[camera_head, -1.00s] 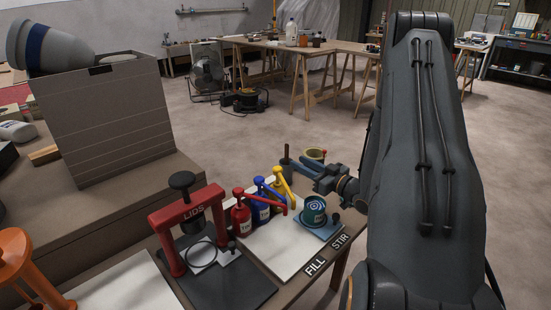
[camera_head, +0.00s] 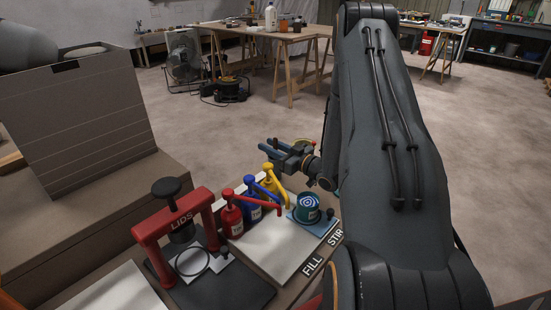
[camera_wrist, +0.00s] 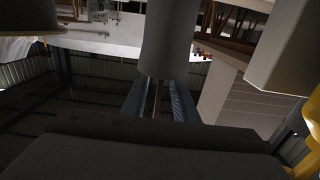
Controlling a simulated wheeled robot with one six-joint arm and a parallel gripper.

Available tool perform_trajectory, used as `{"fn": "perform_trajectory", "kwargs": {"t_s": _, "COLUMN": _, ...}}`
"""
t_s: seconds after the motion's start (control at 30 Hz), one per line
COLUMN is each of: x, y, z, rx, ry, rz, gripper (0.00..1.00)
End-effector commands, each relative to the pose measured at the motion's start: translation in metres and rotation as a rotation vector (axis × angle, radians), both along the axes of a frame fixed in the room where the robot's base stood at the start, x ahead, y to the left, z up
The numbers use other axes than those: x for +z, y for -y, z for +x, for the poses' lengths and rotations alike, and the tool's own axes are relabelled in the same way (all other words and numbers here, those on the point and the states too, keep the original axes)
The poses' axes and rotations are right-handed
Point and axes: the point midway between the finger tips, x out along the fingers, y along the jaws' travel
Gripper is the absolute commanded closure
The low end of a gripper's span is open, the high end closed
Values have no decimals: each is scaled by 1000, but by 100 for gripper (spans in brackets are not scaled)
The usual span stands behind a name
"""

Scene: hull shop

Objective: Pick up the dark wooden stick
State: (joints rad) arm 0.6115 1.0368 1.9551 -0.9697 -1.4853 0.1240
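The dark wooden stick (camera_wrist: 157,98) shows in the wrist view as a thin brown upright between my fingers. That view is upside down. The stick comes out of a grey cylindrical holder (camera_wrist: 170,40), and its lower part is hidden inside. My gripper (camera_wrist: 158,105) is open, with a finger on each side of the stick and a visible gap to each. In the head view my gripper (camera_head: 266,148) is level behind the pump bottles, pointing left. The stick and holder cannot be made out there.
Red (camera_head: 232,218), blue (camera_head: 253,206) and yellow (camera_head: 270,182) pump bottles stand close in front of my gripper. A teal can (camera_head: 307,208) sits right of them. A red lid press (camera_head: 180,225) stands at left.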

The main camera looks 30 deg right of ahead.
Motion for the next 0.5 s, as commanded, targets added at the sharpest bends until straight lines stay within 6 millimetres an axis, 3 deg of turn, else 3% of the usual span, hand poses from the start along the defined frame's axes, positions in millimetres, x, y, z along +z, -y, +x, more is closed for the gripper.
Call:
{"fn": "perform_trajectory", "kwargs": {"t_s": 0.13, "x": 1, "y": -4, "z": 15, "rx": -1, "ry": 0, "rz": -1, "gripper": 73}}
{"fn": "perform_trajectory", "kwargs": {"t_s": 0.33, "x": 1, "y": -3, "z": 16, "rx": -4, "ry": 0, "rz": -1, "gripper": 73}}
{"fn": "perform_trajectory", "kwargs": {"t_s": 0.5, "x": 1, "y": -3, "z": 15, "rx": -4, "ry": 0, "rz": -1, "gripper": 100}}
